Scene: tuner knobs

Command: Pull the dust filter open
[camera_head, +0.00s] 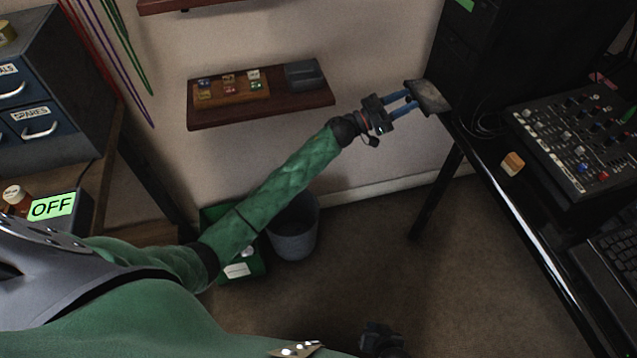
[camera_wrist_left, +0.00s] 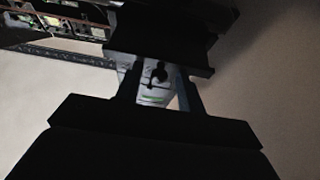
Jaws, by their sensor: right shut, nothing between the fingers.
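My left gripper (camera_head: 402,102) is out at the end of its green-sleeved arm. Its two blue fingers stand a little apart and reach to a dark grey panel (camera_head: 428,97), which looks like the dust filter, by the near left edge of the black cabinet (camera_head: 462,62). In the left wrist view a dark block (camera_wrist_left: 160,42) lies across the fingertips, with a pale grey piece (camera_wrist_left: 150,78) between the fingers. Whether the fingers clamp the panel is too dark to tell. My right gripper (camera_head: 380,340) is low at the bottom edge, shut and empty.
A wall shelf (camera_head: 300,115) with small knobs on a wooden block is left of my left gripper. The black desk at right bears a mixer (camera_head: 580,140), a keyboard (camera_head: 618,255) and a small orange-white block (camera_head: 512,163). A grey bin (camera_head: 293,230) stands on the floor under the arm.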

